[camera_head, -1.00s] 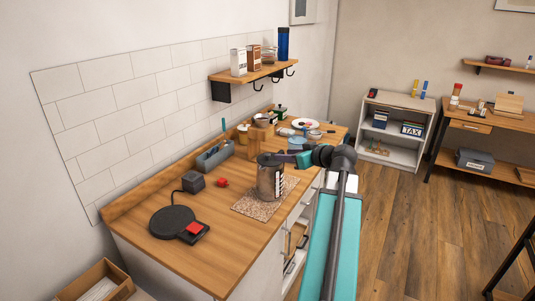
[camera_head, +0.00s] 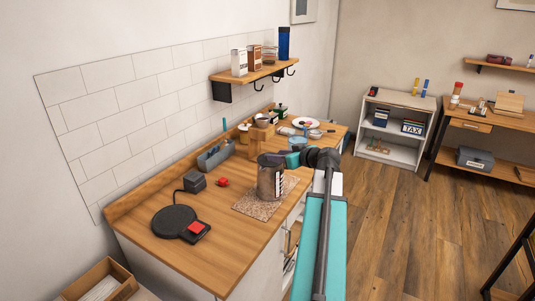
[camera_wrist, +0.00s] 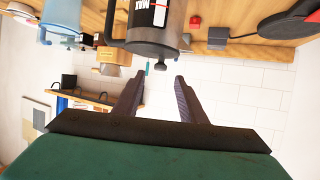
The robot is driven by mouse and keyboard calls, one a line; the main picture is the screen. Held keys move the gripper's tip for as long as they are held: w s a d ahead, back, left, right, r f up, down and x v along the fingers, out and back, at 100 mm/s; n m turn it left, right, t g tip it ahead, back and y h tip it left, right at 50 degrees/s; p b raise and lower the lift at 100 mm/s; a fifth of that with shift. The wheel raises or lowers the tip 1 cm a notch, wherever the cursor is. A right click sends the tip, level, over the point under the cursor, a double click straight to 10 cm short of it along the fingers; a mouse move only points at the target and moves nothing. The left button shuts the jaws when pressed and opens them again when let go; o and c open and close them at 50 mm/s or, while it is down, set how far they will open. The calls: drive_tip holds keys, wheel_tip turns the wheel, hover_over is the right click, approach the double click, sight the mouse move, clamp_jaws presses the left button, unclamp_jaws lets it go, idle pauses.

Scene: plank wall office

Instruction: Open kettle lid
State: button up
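The kettle (camera_head: 269,182) is a dark grey metal cylinder with a white marked strip, standing upright on a speckled mat (camera_head: 247,208) on the wooden counter. Its lid end (camera_wrist: 157,48) shows in the wrist view, where the picture is upside down, and looks closed. My gripper (camera_head: 284,157) is at the kettle's upper right in the head view. In the wrist view my gripper (camera_wrist: 160,76) is open, with its two dark fingers apart and nothing between them. The fingertips point toward the lid end; I cannot tell whether they touch it. In the head view the fingers are mostly hidden.
A round black base (camera_head: 174,221) with a red-topped block (camera_head: 195,230) lies at the counter's front left. Plates and bowls crowd the far end. A wall shelf (camera_head: 254,72) hangs above.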

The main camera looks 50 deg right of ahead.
drive_tip(key=shift+p+x, duration=1.3)
drive_tip(key=shift+x, duration=2.45)
drive_tip(key=shift+c, duration=0.3)
